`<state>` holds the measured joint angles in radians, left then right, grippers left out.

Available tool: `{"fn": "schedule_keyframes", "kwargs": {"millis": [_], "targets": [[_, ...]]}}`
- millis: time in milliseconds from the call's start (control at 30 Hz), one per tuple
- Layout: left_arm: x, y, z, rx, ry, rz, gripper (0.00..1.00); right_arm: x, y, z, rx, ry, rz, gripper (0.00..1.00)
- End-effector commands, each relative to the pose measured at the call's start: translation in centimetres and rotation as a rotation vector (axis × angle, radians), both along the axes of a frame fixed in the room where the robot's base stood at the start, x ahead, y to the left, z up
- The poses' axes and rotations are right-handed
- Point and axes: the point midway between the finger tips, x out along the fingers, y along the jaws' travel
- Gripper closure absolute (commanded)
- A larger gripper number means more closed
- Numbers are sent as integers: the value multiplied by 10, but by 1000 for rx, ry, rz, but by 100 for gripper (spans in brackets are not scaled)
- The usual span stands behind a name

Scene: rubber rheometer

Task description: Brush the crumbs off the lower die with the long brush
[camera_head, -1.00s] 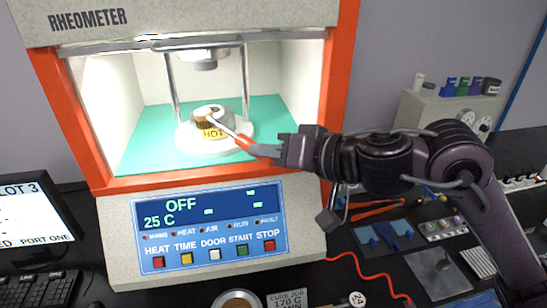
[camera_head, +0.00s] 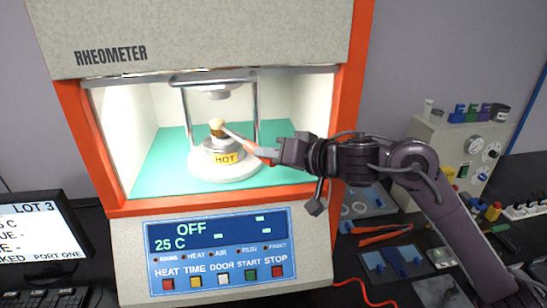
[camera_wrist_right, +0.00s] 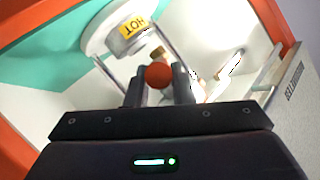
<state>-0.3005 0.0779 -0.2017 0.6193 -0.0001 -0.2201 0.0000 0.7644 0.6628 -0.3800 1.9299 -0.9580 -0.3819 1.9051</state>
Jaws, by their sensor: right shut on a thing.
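The lower die (camera_head: 225,156) is a round metal block with a yellow HOT label, on a white round base (camera_head: 226,173) inside the open rheometer chamber. The long brush (camera_head: 238,137) reaches in from the right; its cream and brown head (camera_head: 217,128) is at the die's top. I cannot tell whether it touches. My right gripper (camera_head: 276,152) is shut on the brush's red handle, at the chamber's right opening. The wrist view shows the handle's round red end (camera_wrist_right: 158,76) between the fingers. Crumbs cannot be made out. My left gripper is out of view.
Metal posts (camera_head: 256,115) flank the die, and the upper die (camera_head: 218,94) hangs above it. The orange frame (camera_head: 344,100) borders the opening. The panel (camera_head: 215,250) reads OFF and 25 C. Tools and a grey box (camera_head: 455,150) are at the right.

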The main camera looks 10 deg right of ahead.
Motion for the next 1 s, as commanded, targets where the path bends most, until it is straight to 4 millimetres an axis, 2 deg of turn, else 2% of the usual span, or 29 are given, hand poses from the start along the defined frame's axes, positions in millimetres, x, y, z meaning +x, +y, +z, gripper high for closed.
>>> {"fn": "schedule_keyframes", "kwargs": {"millis": [267,333,500,1000], "targets": [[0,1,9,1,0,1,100,26,0,-1,2,1,0,100],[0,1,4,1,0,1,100,24,0,-10,1,1,1,100],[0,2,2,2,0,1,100,24,0,-17,1,0,1,100],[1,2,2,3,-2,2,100,24,0,-19,2,-1,1,100]]}}
